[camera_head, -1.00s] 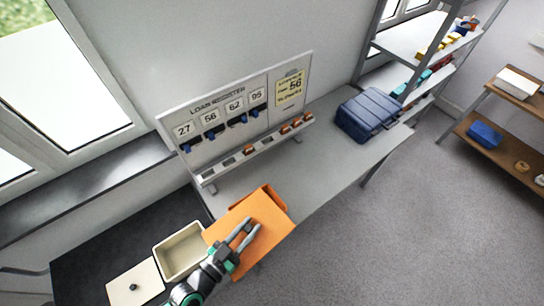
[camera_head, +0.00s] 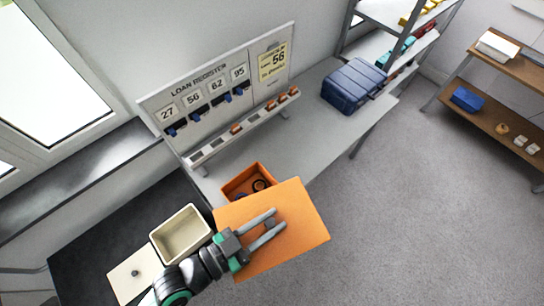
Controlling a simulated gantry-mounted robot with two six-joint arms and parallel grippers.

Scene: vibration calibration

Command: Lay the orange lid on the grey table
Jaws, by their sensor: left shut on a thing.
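My left gripper (camera_head: 268,232) reaches in from the bottom left and is shut on the orange lid (camera_head: 302,222), a flat square plate held tilted toward the camera. The lid hangs in front of the grey table's (camera_head: 228,158) near edge and hides part of it. An orange box (camera_head: 236,187) stands open on the grey table behind the lid, with a dark ring-like item and something blue inside. What the fingertips grip is partly hidden. My right gripper is not in view.
A cream open box (camera_head: 181,236) and its cream lid (camera_head: 133,276) sit on the dark table at lower left. A register board (camera_head: 212,100) stands along the grey table's back. A blue case (camera_head: 354,86) is at its far end. The table's middle is clear.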

